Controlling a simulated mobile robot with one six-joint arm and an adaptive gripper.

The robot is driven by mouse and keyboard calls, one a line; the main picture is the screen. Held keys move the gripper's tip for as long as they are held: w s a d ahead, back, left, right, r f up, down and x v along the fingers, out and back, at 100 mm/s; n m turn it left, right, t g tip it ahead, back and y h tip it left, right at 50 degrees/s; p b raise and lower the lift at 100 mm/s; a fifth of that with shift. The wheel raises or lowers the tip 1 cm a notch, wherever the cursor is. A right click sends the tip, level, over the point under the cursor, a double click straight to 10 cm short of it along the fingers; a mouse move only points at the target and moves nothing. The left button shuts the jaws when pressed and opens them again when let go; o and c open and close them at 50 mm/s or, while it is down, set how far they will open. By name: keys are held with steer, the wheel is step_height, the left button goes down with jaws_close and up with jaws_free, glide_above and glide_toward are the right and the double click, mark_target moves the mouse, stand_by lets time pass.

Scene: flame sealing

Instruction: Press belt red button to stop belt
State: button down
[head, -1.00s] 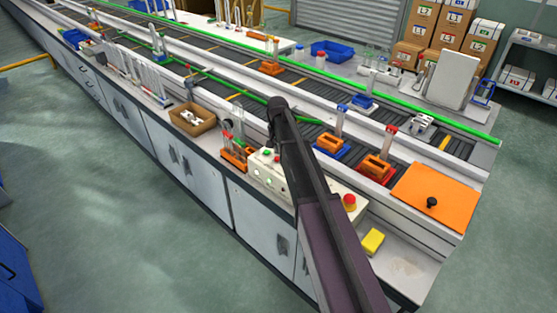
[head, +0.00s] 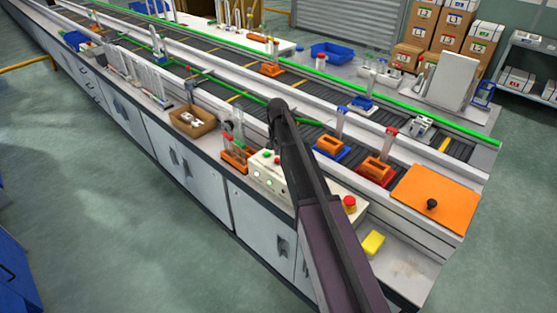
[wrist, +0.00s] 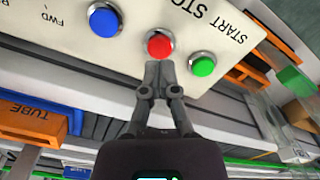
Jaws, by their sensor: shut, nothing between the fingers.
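The red button (wrist: 159,46) sits in a metal ring on the pale control panel (wrist: 120,62), near the lettering STO and between a blue button (wrist: 103,19) and a green button (wrist: 203,66). My gripper (wrist: 160,66) is shut and empty. In the wrist view its fingertips reach the lower edge of the red button's ring, and most of the red cap is uncovered. I cannot tell whether they touch it. In the head view my arm hides the gripper and part of the panel (head: 258,172).
A red mushroom knob (head: 349,202) stands at the panel's right end, with a yellow block (head: 373,243) beyond it. An orange tube rack (head: 236,160) stands left of the panel. The conveyor (head: 310,132) with orange holders runs behind. An orange plate (head: 435,200) lies at right.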

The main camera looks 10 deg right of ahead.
mark_target(278, 160)
steer(key=shift+f+b, duration=1.45)
steer(key=shift+b, duration=0.05)
stand_by(1.7)
steer(key=shift+r, duration=0.1)
step_height(278, 160, up, 8)
steer(key=p, duration=0.8)
stand_by(0.9)
steer(key=s+n, duration=0.4)
steer(key=s, duration=2.5)
steer(key=shift+n, duration=0.4)
steer(key=shift+d, duration=0.1)
